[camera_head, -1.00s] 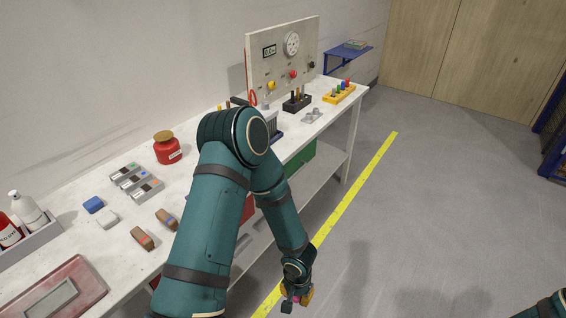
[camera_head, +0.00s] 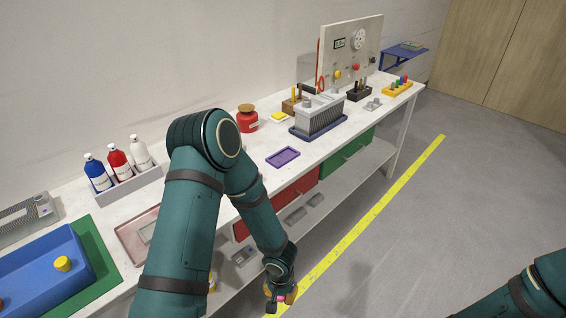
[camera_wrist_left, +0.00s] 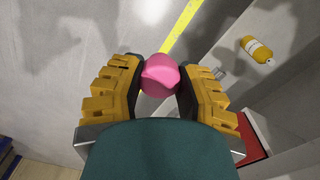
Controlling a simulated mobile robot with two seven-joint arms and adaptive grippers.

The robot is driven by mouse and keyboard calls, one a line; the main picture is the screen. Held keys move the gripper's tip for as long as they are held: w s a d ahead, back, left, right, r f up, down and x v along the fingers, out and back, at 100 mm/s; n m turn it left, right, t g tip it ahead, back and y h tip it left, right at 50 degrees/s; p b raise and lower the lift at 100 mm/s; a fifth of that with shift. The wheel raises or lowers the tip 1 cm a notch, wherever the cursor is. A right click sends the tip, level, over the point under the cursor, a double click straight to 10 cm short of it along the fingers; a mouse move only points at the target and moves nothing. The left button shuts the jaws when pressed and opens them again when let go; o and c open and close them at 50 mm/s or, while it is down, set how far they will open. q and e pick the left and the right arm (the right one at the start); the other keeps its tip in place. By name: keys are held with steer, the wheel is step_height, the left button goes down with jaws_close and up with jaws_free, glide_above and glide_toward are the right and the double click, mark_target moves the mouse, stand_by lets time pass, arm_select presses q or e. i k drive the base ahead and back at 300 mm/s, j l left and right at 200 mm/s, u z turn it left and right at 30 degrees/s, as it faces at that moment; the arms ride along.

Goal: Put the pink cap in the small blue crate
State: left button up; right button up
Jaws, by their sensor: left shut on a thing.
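My left gripper (camera_head: 281,298) is low over the floor in front of the bench. In the left wrist view, its yellow-padded fingers (camera_wrist_left: 160,82) are shut on the pink cap (camera_wrist_left: 160,72), which sits between the tips. Only a little of the cap (camera_head: 281,299) shows in the head view. A blue crate (camera_head: 30,262) stands at the lower left, partly cut off by the picture edge, with a yellow cap (camera_head: 62,264) inside. My right arm shows at the lower right, but its gripper is out of view.
My left arm hides part of the bench. The floor is clear.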

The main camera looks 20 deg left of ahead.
mark_target(34, 288)
steer(key=k+j+u, duration=0.15)
steer(key=k+u, duration=0.2)
steer(key=k+j+u, duration=0.2)
steer(key=u, duration=0.2)
